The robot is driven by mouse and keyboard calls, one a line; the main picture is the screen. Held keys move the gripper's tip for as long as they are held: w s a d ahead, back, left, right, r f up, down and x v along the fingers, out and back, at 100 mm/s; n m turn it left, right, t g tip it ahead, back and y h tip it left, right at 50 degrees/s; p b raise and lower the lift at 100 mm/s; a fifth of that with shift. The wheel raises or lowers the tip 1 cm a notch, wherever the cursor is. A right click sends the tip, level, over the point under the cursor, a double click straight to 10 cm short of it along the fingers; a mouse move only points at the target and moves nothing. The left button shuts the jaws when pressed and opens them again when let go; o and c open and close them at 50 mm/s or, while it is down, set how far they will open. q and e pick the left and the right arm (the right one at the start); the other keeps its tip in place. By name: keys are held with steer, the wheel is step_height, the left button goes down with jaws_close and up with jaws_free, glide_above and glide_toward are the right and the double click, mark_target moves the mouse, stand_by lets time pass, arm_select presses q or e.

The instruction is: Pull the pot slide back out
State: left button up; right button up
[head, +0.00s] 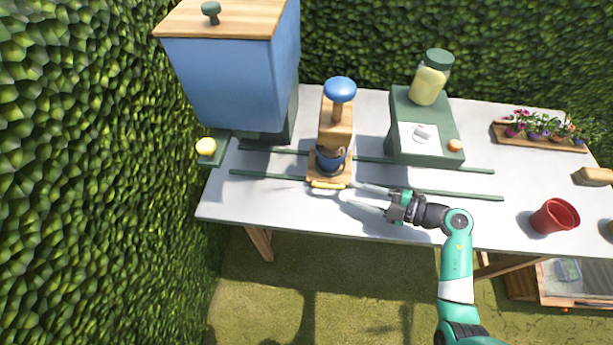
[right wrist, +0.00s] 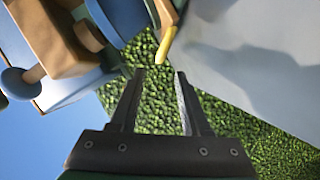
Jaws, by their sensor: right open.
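The pot slide (head: 315,181) is a wooden plate at the base of a wooden press post (head: 338,117) with a blue knob on top. A dark blue pot (head: 331,160) sits on it, partly under the press. The slide's yellow handle (head: 328,185) faces the table's front edge. My right gripper (head: 350,193) is open and empty, just right of the handle and apart from it. In the right wrist view the handle (right wrist: 166,45) lies just beyond the open fingertips (right wrist: 159,73). My left gripper is not in view.
Two green rails (head: 440,194) run along the white table (head: 285,214). A big blue hopper (head: 235,80) stands left, a green stand (head: 405,125) with a jar (head: 431,80) right. A red pot (head: 554,217) and flower tray (head: 540,143) are farther right.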

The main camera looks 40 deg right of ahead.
mark_target(321, 184)
steer(key=shift+w+f, duration=0.1)
steer(key=shift+f, duration=0.05)
steer(key=b+x, duration=0.4)
steer(key=x, duration=0.6)
steer(key=shift+b, duration=0.3)
steer(key=shift+w+a, duration=0.2)
steer(key=shift+w, duration=0.3)
steer(key=shift+s, duration=0.1)
jaws_close()
